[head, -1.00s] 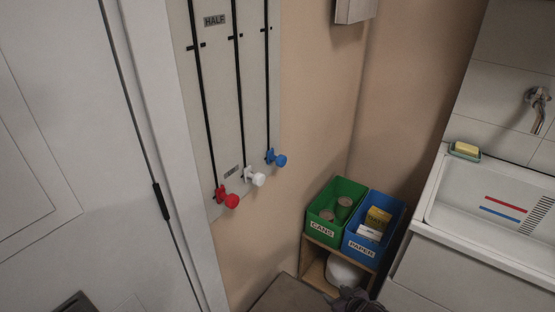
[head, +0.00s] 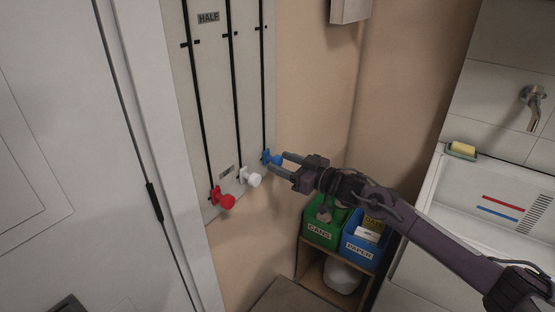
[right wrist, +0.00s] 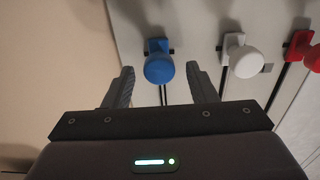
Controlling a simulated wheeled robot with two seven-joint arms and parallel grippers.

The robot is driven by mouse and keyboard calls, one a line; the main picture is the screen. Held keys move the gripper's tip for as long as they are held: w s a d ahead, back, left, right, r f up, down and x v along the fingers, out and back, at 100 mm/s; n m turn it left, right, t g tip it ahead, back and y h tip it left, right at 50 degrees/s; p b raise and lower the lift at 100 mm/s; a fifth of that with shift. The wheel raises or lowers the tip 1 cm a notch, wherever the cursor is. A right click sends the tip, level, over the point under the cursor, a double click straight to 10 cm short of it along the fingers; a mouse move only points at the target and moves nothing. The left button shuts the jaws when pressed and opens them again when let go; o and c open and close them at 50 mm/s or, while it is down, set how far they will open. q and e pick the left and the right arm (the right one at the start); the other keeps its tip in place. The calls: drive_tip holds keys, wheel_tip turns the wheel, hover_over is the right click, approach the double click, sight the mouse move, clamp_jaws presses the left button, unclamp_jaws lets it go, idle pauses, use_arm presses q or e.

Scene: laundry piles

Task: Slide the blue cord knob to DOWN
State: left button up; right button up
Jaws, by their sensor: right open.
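The blue cord knob (head: 271,158) sits low on the rightmost black track of the wall panel, near a small label at the lower end. In the right wrist view the blue knob (right wrist: 159,67) lies between and just beyond my open fingertips. My right gripper (head: 279,163) reaches in from the right with its fingers on either side of the blue knob. I cannot tell whether they touch it. The white knob (head: 250,177) and red knob (head: 223,198) sit at similar low positions on their own tracks. My left gripper is out of view.
The panel (head: 215,70) carries a HALF label (head: 208,17). Below my right arm stand a green CANS bin (head: 321,231) and a blue PAPER bin (head: 361,250) on a wooden shelf. A sink (head: 440,190) is at the right, a white door (head: 75,150) at the left.

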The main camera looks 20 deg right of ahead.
drive_tip(key=shift+x, duration=1.2)
clamp_jaws()
